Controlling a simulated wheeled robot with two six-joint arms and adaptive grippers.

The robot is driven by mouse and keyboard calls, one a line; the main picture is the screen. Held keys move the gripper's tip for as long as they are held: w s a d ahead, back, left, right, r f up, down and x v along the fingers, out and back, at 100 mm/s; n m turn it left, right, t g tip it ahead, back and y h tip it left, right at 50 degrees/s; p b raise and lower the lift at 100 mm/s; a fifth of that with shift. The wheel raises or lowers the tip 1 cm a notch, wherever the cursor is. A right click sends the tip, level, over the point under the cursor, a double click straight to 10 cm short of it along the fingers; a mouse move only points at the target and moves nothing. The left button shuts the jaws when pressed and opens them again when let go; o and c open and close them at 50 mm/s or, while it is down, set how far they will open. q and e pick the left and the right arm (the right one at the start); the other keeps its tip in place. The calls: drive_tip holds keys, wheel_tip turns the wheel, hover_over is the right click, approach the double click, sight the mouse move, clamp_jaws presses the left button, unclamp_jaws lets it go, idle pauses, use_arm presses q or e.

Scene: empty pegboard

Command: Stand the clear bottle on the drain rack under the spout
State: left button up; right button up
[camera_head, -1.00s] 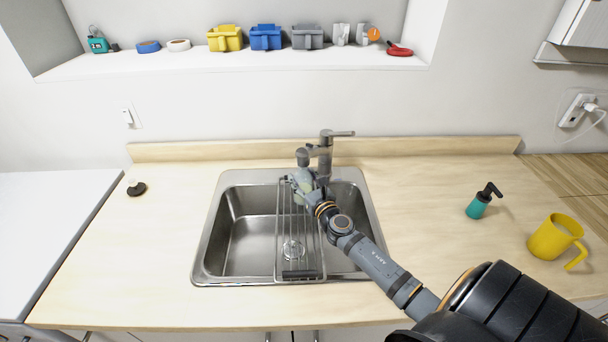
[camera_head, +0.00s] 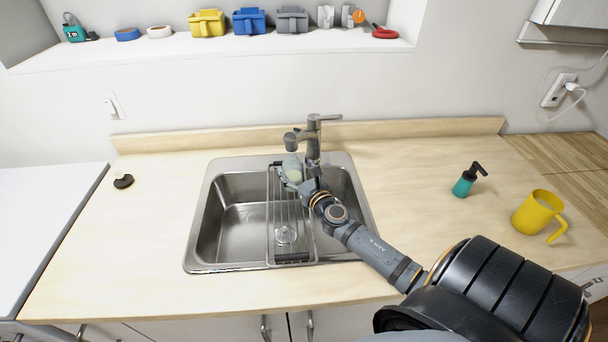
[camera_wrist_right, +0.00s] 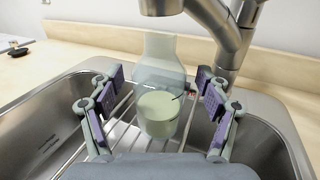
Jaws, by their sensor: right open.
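The clear bottle (camera_head: 291,163) stands upright on the wire drain rack (camera_head: 284,258) at the back of the sink, below the faucet spout (camera_head: 291,142). In the right wrist view the bottle (camera_wrist_right: 159,72) has a narrow upper part and a pale green lower part. My right gripper (camera_head: 298,181) is at the bottle's near side. In the right wrist view its two purple-padded fingers (camera_wrist_right: 161,84) are spread, with the bottle between and beyond them and gaps on both sides. My left gripper is not in view.
The faucet (camera_head: 313,140) rises close behind my gripper. Sink basins lie on both sides of the rack. A teal pump dispenser (camera_head: 463,186) and a yellow mug (camera_head: 537,212) stand at the right. A small dark object (camera_head: 123,181) lies at the left. The counter is otherwise clear.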

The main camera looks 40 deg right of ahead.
drive_tip(key=s, duration=0.3)
drive_tip(key=s+a+b, duration=0.1)
drive_tip(key=s, duration=0.2)
drive_tip(key=s+b, duration=0.1)
drive_tip(key=s, duration=0.2)
drive_tip(key=shift+a, duration=0.2)
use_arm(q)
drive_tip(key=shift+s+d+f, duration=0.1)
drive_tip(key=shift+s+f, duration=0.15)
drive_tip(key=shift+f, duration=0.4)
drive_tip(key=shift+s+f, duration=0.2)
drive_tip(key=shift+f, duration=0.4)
use_arm(e)
drive_tip(key=shift+s+a+r, duration=0.1)
drive_tip(key=shift+s, duration=0.3)
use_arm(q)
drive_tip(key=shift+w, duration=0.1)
